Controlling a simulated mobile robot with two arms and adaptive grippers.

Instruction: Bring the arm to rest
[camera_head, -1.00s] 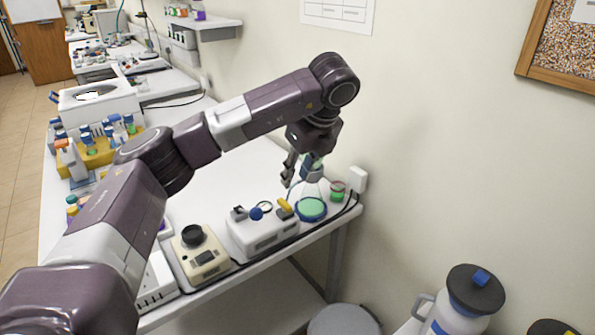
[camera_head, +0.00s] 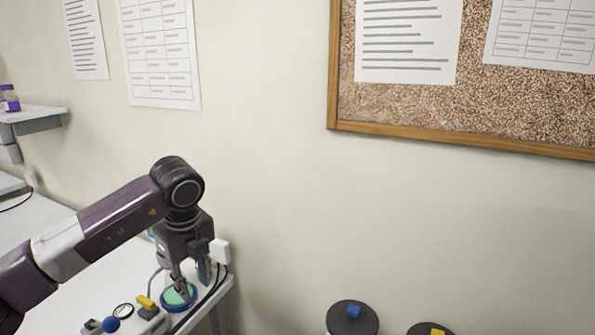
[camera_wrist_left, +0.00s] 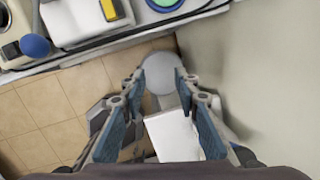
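My left arm (camera_head: 105,222) comes in from the left, bent at the joint, with its wrist hanging down. My left gripper (camera_head: 188,285) overlaps the flask with green contents (camera_head: 178,299) at the bench's end in the head view. In the left wrist view, the left gripper (camera_wrist_left: 158,76) has its two fingers apart with nothing held between them. The green base of the flask (camera_wrist_left: 165,2) is cut by the top edge there, apart from the fingers. My right gripper is not in view.
A device with a yellow part (camera_head: 146,308) stands beside the flask on the white bench (camera_head: 75,275). Dark-lidded containers (camera_head: 352,317) are low on the right. In the left wrist view, a round grey top (camera_wrist_left: 160,58) and tiled floor (camera_wrist_left: 45,110) lie below. The corkboard (camera_head: 460,110) hangs on the wall.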

